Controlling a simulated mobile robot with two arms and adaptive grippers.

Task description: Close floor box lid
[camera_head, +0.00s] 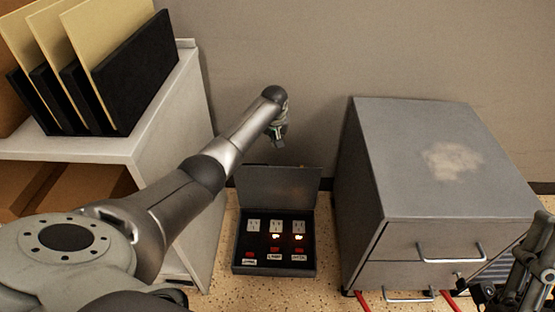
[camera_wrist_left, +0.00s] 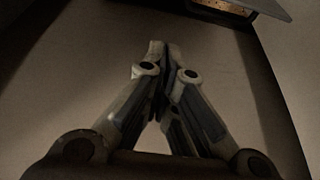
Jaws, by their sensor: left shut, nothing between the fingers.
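The floor box (camera_head: 242,262) sits on the floor between the shelf and the cabinet. Its dark grey lid (camera_head: 277,186) is open, standing up at the back edge near the wall. Inside are several white sockets and red switches, some glowing. My left gripper (camera_head: 279,142) is above and behind the raised lid, near the wall, apart from it. In the left wrist view the left gripper's fingers (camera_wrist_left: 158,52) are closed together and empty. My right gripper (camera_head: 535,275) is partly cut off at the lower right edge; its finger opening is unclear.
A grey drawer cabinet (camera_head: 400,165) with metal handles stands close to the right of the box. A white shelf (camera_head: 180,130) with black file holders (camera_head: 135,80) stands on the left. Red cables (camera_head: 363,301) lie under the cabinet.

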